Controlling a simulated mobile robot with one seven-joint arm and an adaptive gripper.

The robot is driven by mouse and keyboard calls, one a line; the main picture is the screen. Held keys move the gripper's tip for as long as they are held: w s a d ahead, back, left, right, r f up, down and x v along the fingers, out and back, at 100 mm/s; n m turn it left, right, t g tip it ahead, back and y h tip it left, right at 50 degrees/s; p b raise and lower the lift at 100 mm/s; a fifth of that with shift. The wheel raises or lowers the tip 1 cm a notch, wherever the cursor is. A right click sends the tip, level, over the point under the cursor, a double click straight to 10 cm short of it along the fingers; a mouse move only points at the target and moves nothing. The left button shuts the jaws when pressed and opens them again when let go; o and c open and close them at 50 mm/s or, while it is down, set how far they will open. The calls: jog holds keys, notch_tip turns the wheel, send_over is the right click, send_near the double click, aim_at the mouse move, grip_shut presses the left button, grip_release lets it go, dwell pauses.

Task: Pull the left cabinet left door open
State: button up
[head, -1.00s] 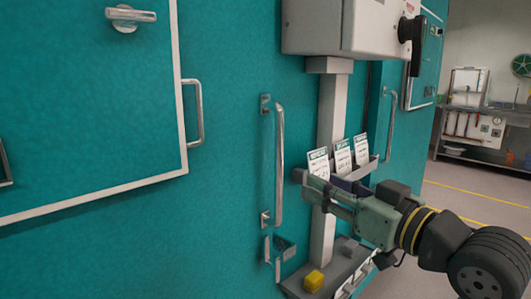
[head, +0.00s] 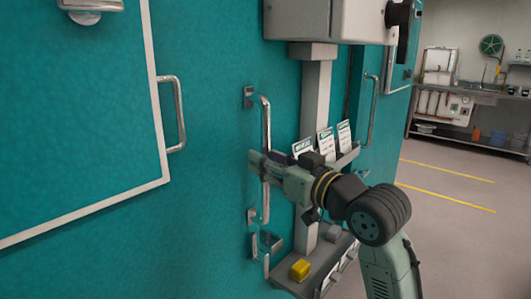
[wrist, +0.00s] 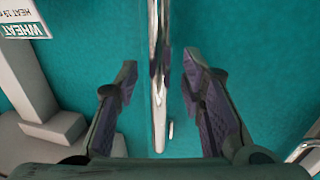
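A teal cabinet front (head: 205,215) fills the left and middle of the head view. A long vertical metal bar handle (head: 266,120) stands on it, left of a grey post. My gripper (head: 262,166) is at the handle's middle height in the head view, its fingers partly overlapping the bar. In the wrist view, my gripper (wrist: 160,66) is open, with the bar handle (wrist: 157,110) running between the two fingers. Gaps show on both sides of the bar. I see no open seam at this front.
A white-framed teal panel (head: 75,110) with its own handle (head: 180,115) is at the left. A grey box (head: 325,18) tops the post (head: 312,105). A low shelf (head: 318,268) holds a yellow block (head: 300,269). Floor (head: 460,225) at the right is clear.

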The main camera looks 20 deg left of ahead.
jog(key=shift+w+a, duration=0.4)
jog(key=shift+a, duration=0.2)
jog(key=shift+c, duration=0.5)
grip_shut()
